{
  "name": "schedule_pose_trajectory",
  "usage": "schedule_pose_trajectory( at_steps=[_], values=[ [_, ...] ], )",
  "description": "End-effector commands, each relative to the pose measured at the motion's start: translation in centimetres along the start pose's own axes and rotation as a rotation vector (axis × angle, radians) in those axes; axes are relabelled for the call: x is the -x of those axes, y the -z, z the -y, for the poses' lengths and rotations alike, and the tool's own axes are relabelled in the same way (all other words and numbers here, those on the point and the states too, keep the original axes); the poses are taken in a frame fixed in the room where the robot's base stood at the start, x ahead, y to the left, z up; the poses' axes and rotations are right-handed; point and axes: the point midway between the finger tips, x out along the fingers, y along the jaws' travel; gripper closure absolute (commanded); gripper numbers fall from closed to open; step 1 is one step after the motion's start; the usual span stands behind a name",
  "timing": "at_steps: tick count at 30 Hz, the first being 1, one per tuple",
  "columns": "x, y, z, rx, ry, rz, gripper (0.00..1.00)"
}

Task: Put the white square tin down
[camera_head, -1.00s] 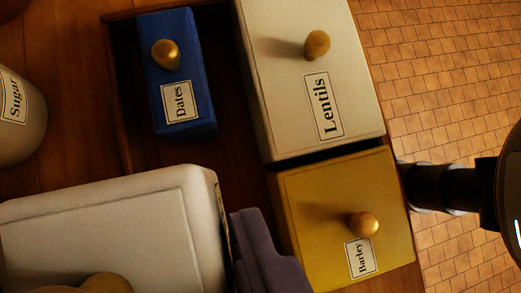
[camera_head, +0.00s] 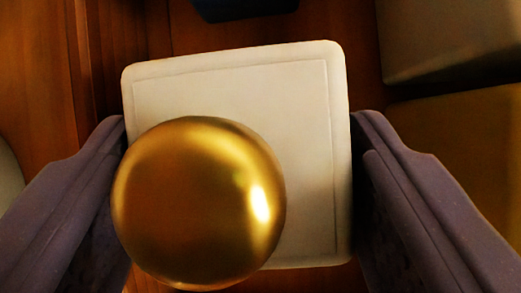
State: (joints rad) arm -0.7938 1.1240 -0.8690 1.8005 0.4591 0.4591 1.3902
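The white square tin (camera_head: 305,150) fills the middle of the view, seen from above. Its pale lid carries a large round gold knob (camera_head: 200,200), which hides the lower left of the lid. My gripper (camera_head: 240,120) has one purple-grey finger along the left side of the tin and one along the right side. Both fingers appear to press against it. The tin's underside is hidden, so I cannot tell whether it touches the wood below.
Dark wood with a raised strip (camera_head: 85,60) lies behind and left. A blue tin (camera_head: 245,8) shows at the top edge. A pale tin (camera_head: 450,40) is at upper right, with a yellow tin (camera_head: 465,130) below it. A pale rounded thing (camera_head: 8,170) is cut off at left.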

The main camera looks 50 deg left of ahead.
Motion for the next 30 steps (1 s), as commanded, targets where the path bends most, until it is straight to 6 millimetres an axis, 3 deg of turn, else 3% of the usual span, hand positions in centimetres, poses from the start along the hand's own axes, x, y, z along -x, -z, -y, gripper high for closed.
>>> schedule_pose_trajectory(
  at_steps=[9,10,12,13,23,26,30],
  values=[
    [-0.3,-0.2,0.0,0.000,0.000,0.000,0.68],
    [-0.3,-0.2,0.0,0.000,0.000,0.000,0.24],
    [-0.3,-0.1,0.0,0.000,0.000,0.000,0.08],
    [-0.3,-0.1,0.0,0.000,0.000,0.000,0.05],
    [0.2,-0.1,0.0,0.000,0.001,0.000,0.05],
    [1.5,-0.1,0.1,0.001,0.002,0.001,0.05],
    [4.8,-0.1,0.1,0.002,0.004,0.002,0.05]
  ],
)
